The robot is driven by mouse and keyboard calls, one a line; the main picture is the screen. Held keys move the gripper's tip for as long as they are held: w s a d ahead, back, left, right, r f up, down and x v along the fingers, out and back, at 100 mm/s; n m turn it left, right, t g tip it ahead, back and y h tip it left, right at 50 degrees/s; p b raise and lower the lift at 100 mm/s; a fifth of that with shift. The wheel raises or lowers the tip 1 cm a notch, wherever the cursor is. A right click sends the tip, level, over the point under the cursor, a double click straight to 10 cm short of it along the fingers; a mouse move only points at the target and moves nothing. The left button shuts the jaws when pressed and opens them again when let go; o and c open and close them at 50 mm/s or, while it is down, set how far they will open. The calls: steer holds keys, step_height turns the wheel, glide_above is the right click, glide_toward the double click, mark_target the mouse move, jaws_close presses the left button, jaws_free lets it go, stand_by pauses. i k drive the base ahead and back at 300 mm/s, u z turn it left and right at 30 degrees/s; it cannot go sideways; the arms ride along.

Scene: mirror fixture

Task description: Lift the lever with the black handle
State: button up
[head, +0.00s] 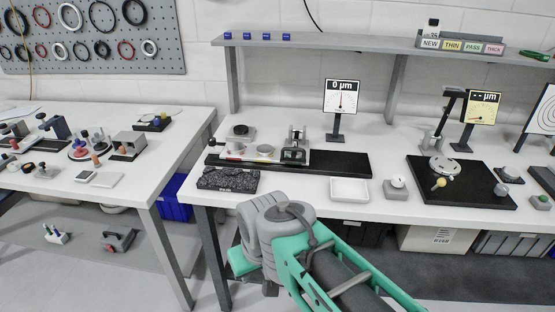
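A fixture (265,155) sits on a long black base plate (340,163) on the right-hand bench, below a display reading 0 µm. A small black knob (212,143) shows at its left end, and a dark clamp-like part (293,155) stands at its right end. I cannot tell which of these is the lever with the black handle. A second fixture (444,166) on a black plate has a pale yellow ball handle (438,184). My green and grey arm reaches in from the bottom, in front of the bench. My gripper's fingers do not show.
A white tray (350,190), a dark speckled block (229,179) and a small grey device (396,188) lie near the bench's front edge. A shelf (370,44) runs above. Displays (342,97) (482,107) stand behind the fixtures. Another cluttered bench (130,182) stands left.

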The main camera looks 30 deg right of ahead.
mark_target(293, 160)
steer(key=u, duration=0.35)
steer(key=k, duration=0.75)
steer(key=z, duration=0.45)
steer(key=i, duration=1.55)
steer(key=u, duration=0.5)
